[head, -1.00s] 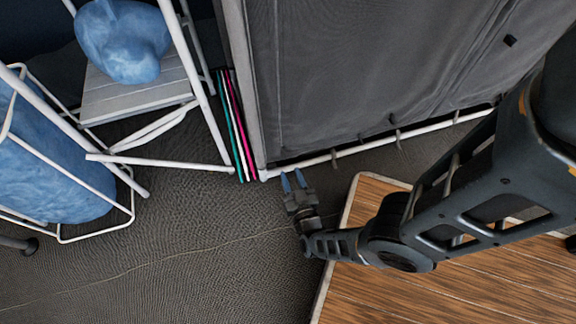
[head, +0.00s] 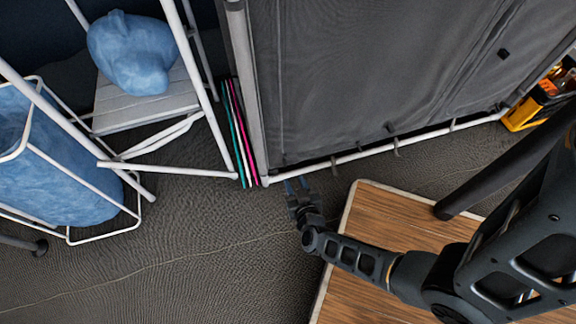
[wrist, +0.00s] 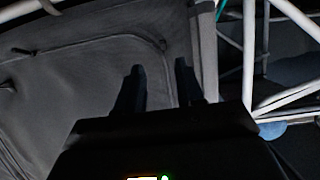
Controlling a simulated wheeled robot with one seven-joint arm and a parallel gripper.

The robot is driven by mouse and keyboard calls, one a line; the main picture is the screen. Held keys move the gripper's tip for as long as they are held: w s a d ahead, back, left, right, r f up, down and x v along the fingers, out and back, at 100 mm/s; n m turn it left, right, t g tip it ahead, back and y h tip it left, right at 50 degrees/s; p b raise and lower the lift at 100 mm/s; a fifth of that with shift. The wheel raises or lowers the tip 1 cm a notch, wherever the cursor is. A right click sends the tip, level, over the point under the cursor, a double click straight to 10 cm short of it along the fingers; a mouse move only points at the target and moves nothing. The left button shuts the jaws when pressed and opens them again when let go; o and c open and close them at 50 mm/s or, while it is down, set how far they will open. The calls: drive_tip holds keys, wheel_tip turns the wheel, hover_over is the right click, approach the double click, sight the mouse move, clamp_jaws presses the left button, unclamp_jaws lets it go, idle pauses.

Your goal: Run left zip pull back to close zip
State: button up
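The dark grey fabric cabinet (head: 370,75) stands in the upper middle of the head view. In the wrist view its fabric front (wrist: 85,75) fills the left side, with a curved zip line (wrist: 120,37) crossing it and bending down near my fingers. A small dark tab (wrist: 163,45) shows at that bend; I cannot tell for sure that it is the zip pull. My gripper (head: 296,185) is at the cabinet's lower left corner, in front of the bottom rail. In the wrist view my gripper (wrist: 160,80) has its two fingers apart, with nothing visible between them.
A white rail (head: 390,148) runs along the cabinet's bottom. Coloured folded boards (head: 238,130) stand at its left side. White frames hold blue bundles (head: 135,50) at left. A wooden-topped surface (head: 400,225) lies under my arm. A yellow item (head: 540,105) stands at right.

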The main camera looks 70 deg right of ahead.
sight(286, 165)
drive_tip(key=b+x, duration=0.3)
drive_tip(key=x, duration=0.3)
drive_tip(key=shift+w+a+r, duration=0.1)
drive_tip(key=shift+w, duration=0.1)
drive_tip(key=shift+w+d+b, duration=0.3)
drive_tip(key=shift+w+d, duration=0.1)
drive_tip(key=shift+d, duration=0.15)
drive_tip(key=shift+c, duration=0.2)
clamp_jaws()
idle(0.7)
drive_tip(key=shift+f+b, duration=0.95)
drive_tip(key=shift+f, duration=1.65)
